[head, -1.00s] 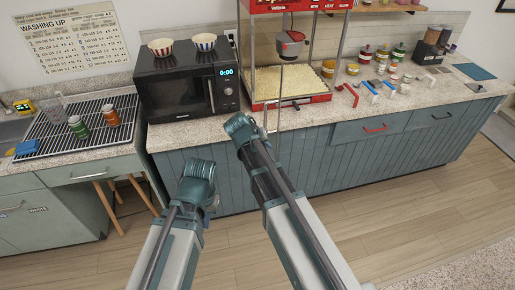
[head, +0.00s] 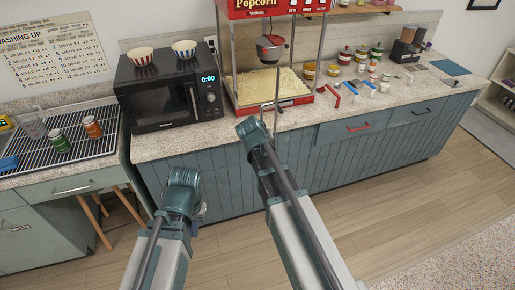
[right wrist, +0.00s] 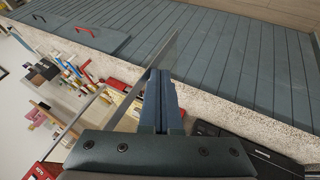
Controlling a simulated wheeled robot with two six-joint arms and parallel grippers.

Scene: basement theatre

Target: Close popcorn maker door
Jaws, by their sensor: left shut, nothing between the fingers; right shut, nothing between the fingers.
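The popcorn maker (head: 283,8) stands on the counter, with a red top, red base and popcorn inside. Its door (head: 277,95) shows as a thin metal frame standing out towards me, open. My right gripper (right wrist: 160,95) is shut and empty; in the right wrist view a metal bar passes close to its fingers. In the head view its wrist is at the lower end of the door frame and hides its fingers. I cannot tell whether it touches the door. My left gripper (head: 199,210) is shut and empty, low in front of the cabinets, apart from the door.
A black microwave (head: 165,98) with two striped bowls on top stands left of the popcorn maker. Several jars and small items (head: 362,72) lie to its right. A drying rack (head: 75,150) with two shakers is at left. The floor in front is clear.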

